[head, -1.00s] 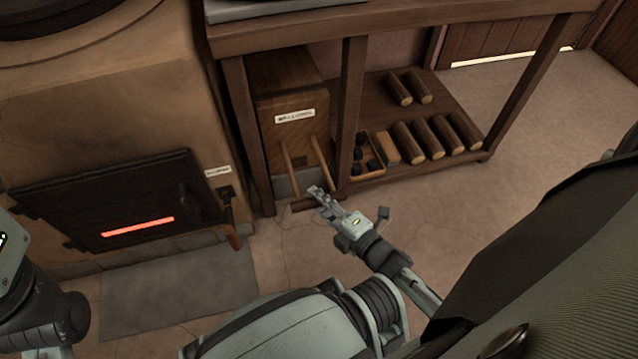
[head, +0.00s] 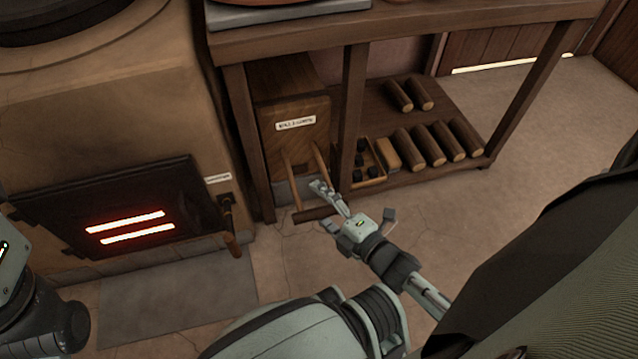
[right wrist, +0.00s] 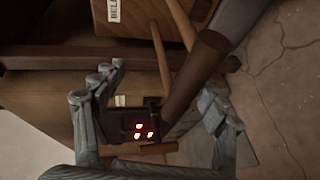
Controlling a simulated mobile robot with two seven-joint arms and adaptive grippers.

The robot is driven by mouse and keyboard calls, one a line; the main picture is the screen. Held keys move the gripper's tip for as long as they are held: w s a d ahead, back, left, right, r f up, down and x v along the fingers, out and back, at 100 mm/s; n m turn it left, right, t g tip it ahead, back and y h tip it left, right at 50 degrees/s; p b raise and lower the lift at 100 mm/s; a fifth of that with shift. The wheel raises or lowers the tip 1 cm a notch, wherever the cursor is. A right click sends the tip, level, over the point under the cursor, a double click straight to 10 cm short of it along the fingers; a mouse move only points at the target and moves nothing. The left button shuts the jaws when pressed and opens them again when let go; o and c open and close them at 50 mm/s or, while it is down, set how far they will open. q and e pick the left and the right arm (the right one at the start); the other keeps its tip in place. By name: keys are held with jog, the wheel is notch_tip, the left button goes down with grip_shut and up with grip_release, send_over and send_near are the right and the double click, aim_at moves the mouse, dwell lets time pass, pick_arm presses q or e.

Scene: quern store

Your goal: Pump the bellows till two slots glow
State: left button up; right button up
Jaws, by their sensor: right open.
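The bellows (head: 297,105) is a labelled wooden box under the bench. Two rods run from it to a dark crossbar handle (head: 308,215). My right gripper (head: 322,206) is open at the right end of this handle; in the right wrist view the handle (right wrist: 196,75) passes between its spread fingers (right wrist: 163,92). I cannot tell whether they touch it. The dark stove door (head: 60,212) shows two glowing slots, an upper slot (head: 125,222) and a lower slot (head: 137,234). Part of my left arm shows at the left edge; its gripper is out of frame.
A latch handle (head: 229,225) hangs right of the stove door. The bench's front post (head: 352,115) stands close to the bellows handle. On the low shelf are several logs (head: 438,140) and a small box (head: 366,170) with dark lumps. Floor to the right is clear.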

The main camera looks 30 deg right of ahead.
jog(key=o, duration=0.4)
jog(key=shift+t, duration=0.3)
jog(key=r, duration=0.3)
jog(key=w+r, duration=0.1)
jog(key=r, duration=0.3)
jog(key=shift+w+d+r, duration=0.15)
jog(key=shift+w+r, duration=0.05)
jog(key=shift+o, duration=1)
jog(key=shift+r, duration=0.15)
jog(key=shift+g, duration=0.5)
jog(key=f, duration=0.1)
jog(key=s+f, duration=0.1)
jog(key=f, duration=0.2)
jog(key=shift+s+d+f, duration=0.25)
jog(key=shift+s+d, duration=0.1)
jog(key=shift+s, duration=0.05)
jog(key=shift+s+r, duration=0.1)
jog(key=shift+s, duration=0.35)
jog(key=c, duration=0.7)
jog(key=shift+s+f+p+v, duration=0.1)
jog(key=shift+f+p+v, duration=0.25)
jog(key=shift+v, duration=1.05)
jog(key=shift+s+f+p+v, duration=0.15)
jog(key=shift+p+v, duration=0.45)
jog(key=shift+v, duration=0.8)
jog(key=shift+w+f+p+v, duration=0.1)
jog(key=shift+f+p+v, duration=0.3)
jog(key=shift+v, duration=0.95)
jog(key=shift+s+r, duration=0.1)
